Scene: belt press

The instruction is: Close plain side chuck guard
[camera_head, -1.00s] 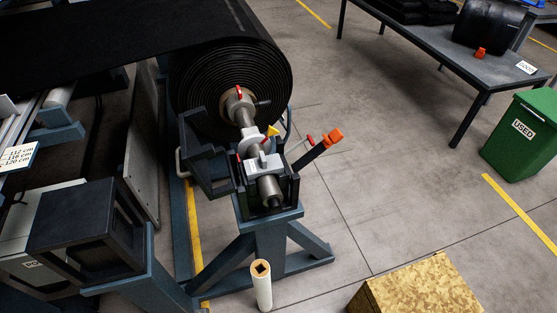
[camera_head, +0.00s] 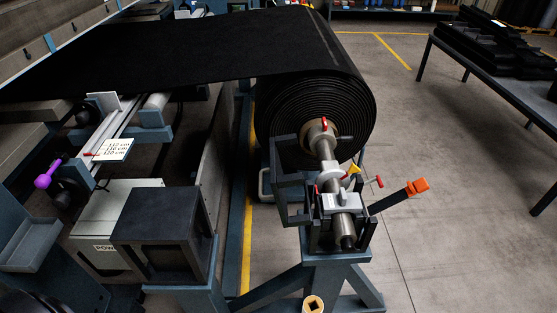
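The roll stand (camera_head: 337,259) carries a chuck (camera_head: 344,200) that holds the end of a steel shaft (camera_head: 323,148). A dark guard frame (camera_head: 289,181) hangs out to the left of the chuck, swung away, so the chuck and shaft end are uncovered from above. A lever with an orange grip (camera_head: 417,187) sticks out to the right of the chuck. A small red-tipped handle (camera_head: 378,182) and a yellow pointer (camera_head: 354,170) are close by. Neither of my grippers shows in this view.
A large black belt roll (camera_head: 315,100) sits behind the chuck. A dark box (camera_head: 163,233) and power unit (camera_head: 101,232) stand at left. A tube (camera_head: 313,304) stands in front. A table (camera_head: 490,75) is at right; the floor between is clear.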

